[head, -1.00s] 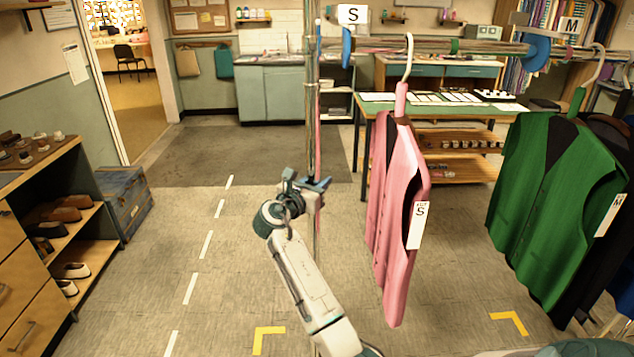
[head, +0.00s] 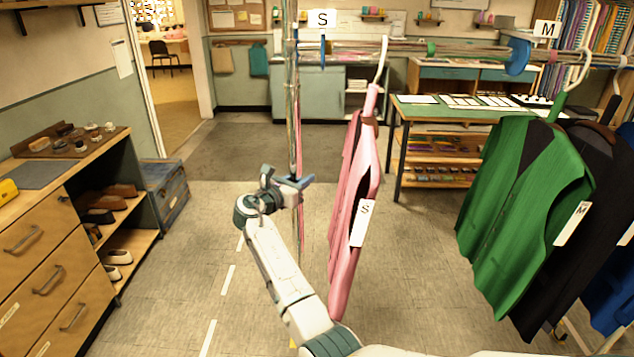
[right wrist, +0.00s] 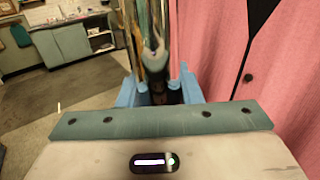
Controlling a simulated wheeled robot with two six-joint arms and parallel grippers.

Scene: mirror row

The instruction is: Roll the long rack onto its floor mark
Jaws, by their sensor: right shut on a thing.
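The long rack (head: 293,110) has a shiny upright post at its left end and a top rail running right, with S and M size tags. A pink vest (head: 345,230) hangs near the post, tilted on its hanger. A green vest (head: 515,200) and dark garments hang further right. My right gripper (head: 290,183) is shut on the post at mid height; the right wrist view shows the post (right wrist: 157,40) between its blue fingers (right wrist: 158,90). The floor mark is mostly out of view; only a yellow sliver shows beside my arm. My left gripper is not in view.
A drawer cabinet with shoe shelves (head: 60,265) stands at the left, with a blue chest (head: 165,195) behind it. A dashed white line (head: 228,280) runs along the floor left of the post. A green-topped table (head: 440,112) stands behind the rack. Floor between cabinet and post is clear.

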